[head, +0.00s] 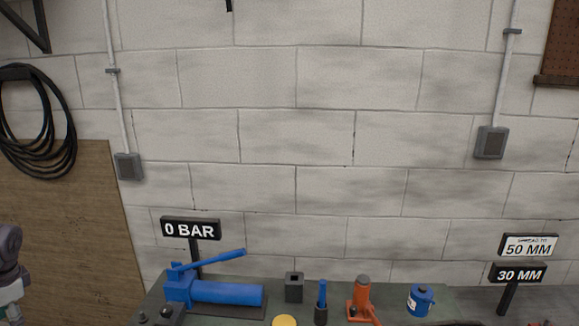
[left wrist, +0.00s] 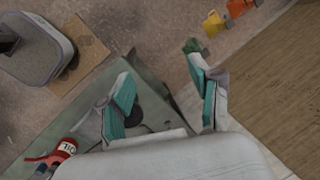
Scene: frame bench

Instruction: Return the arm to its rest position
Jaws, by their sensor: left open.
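My left gripper (left wrist: 163,92) shows in the left wrist view with its two teal-padded fingers spread apart. Nothing is between the fingers. Behind them lie a green surface's edge and the floor. In the head view only a grey piece of my left arm shows at the far left edge, beside the bench, and the fingers cannot be made out there. My right arm and gripper are in neither view.
On the bench (head: 445,300) stand a blue hand pump (head: 227,294), an orange bottle jack (head: 362,295), a blue canister (head: 420,301) and signs reading 0 BAR (head: 190,229) and 30 MM (head: 518,273). A red oil can (left wrist: 66,148) is in the left wrist view.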

